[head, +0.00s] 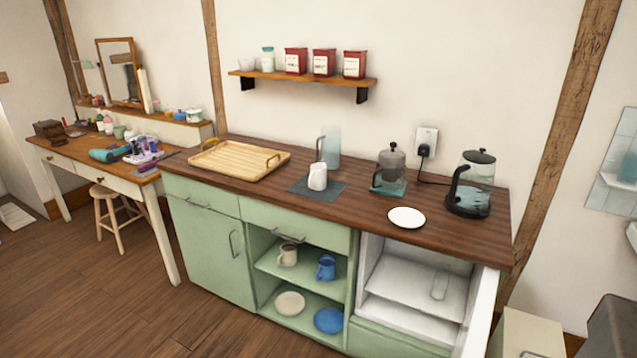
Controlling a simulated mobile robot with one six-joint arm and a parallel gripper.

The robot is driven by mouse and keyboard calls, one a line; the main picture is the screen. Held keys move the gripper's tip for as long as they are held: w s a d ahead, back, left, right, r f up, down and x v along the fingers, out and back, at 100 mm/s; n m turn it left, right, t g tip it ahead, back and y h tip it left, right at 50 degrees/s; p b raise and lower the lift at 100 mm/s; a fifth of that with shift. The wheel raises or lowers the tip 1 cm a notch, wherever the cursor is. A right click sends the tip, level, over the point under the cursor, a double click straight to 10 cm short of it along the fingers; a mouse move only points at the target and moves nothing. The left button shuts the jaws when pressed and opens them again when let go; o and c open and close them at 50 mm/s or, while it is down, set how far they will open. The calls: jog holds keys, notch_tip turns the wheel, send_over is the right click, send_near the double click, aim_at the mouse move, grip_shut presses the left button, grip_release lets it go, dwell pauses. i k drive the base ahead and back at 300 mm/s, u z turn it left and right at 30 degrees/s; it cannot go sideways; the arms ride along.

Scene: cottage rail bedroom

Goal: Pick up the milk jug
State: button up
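The milk jug is most likely the small white jug (317,177), which stands upright on a dark grey mat (300,187) near the middle of the wooden counter (361,208). A clear glass pitcher (332,147) stands close behind it. Nothing stands in front of the white jug. My gripper is not in this view.
A wooden tray (222,172) lies left of the mat. A French press (391,168), a white plate (407,218) and a glass kettle (471,186) stand to the right. Below, a white compartment (415,283) is open, its door (481,309) swung outwards. The floor at front left is clear.

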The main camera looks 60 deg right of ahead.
aim_at(317, 178)
jog(key=i, duration=0.85)
jog(key=u, duration=0.05)
